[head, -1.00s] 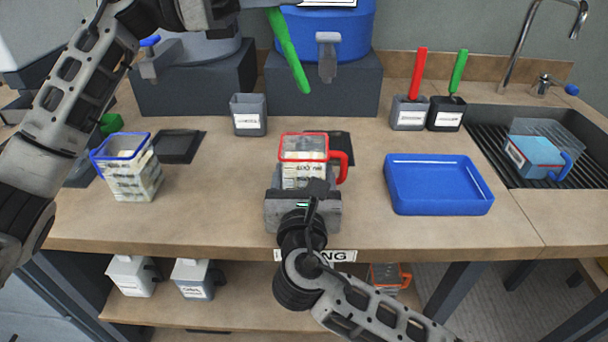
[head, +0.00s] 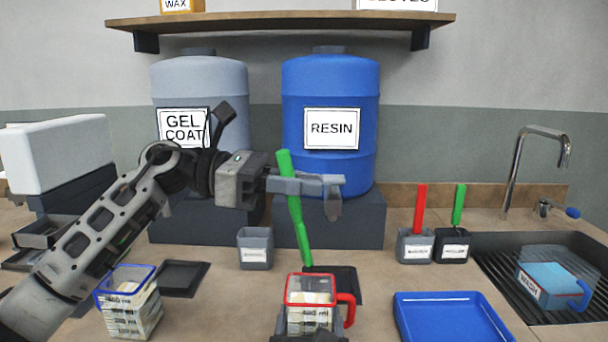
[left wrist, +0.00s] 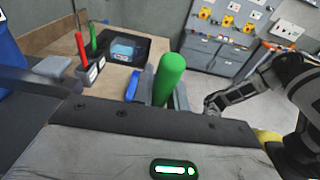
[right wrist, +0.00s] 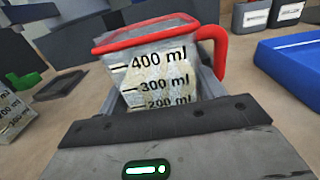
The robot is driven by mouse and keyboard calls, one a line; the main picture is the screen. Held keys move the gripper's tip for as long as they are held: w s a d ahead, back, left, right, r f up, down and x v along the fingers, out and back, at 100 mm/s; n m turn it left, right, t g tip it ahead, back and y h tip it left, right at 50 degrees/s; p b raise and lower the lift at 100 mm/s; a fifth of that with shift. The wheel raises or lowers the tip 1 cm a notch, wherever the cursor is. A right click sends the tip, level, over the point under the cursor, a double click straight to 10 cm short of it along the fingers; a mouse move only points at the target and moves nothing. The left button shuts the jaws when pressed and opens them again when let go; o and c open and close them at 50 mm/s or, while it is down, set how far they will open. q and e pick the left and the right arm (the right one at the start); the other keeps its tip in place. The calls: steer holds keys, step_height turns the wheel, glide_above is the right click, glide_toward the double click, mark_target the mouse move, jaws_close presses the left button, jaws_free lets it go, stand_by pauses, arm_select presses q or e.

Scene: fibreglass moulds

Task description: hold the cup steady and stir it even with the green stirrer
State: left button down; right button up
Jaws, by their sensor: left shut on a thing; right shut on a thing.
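The red-rimmed cup (head: 309,318) stands upright on the bench with its red handle to the right. In the right wrist view the cup (right wrist: 160,75) shows black millilitre marks and pale, uneven-looking contents. My right gripper (head: 310,337) is shut on it from the near side. My left gripper (head: 300,184) is shut on the green stirrer (head: 298,215), which hangs down, slightly tilted. The stirrer's lower end appears just above the cup's far rim; whether it is over or behind the cup I cannot tell. The stirrer's top (left wrist: 170,78) also shows in the left wrist view.
A blue-rimmed cup (head: 132,310) stands left and a blue tray (head: 450,325) right. A grey holder (head: 255,250) stands behind. Two holders with a red stick (head: 420,210) and another green stick (head: 459,205) stand by the sink (head: 500,240). The blue resin drum (head: 330,90) is behind my left gripper.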

mark_target(302, 255)
arm_select(q)
steer(key=shift+a+f, duration=0.25)
steer(key=shift+f, duration=0.6)
steer(key=shift+a+f, duration=0.25)
steer(key=shift+f, duration=0.6)
steer(key=shift+d+f, duration=0.3)
steer(key=shift+f, duration=1.05)
steer(key=shift+d+f, duration=0.25)
steer(key=shift+f, duration=1.1)
steer(key=shift+d+f, duration=0.3)
steer(key=shift+f, duration=1.05)
steer(key=shift+a, duration=0.15)
